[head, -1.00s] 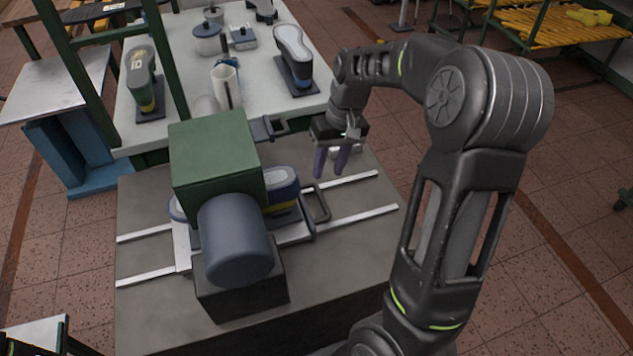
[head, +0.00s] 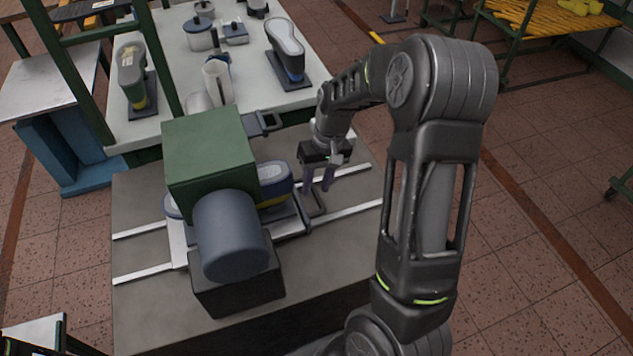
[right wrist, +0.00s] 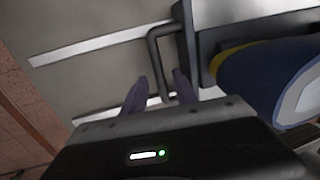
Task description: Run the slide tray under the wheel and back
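The slide tray (head: 178,246) sits across two pale rails under a green machine housing (head: 208,150) with a blue-grey cylinder (head: 231,235) in front. The wheel itself is not clearly visible. A navy shoe last with a yellow band and pale sole (head: 275,181) lies on the tray, partly under the housing; it also shows in the right wrist view (right wrist: 272,82). The tray's bar handle (head: 318,206) sticks out to the right. My right gripper (head: 318,186) is over it, fingers apart; in the right wrist view the handle (right wrist: 152,57) runs between them. My left gripper is out of view.
The rails (head: 345,211) extend right over clear grey bench top (head: 150,310). A green frame stands at left.

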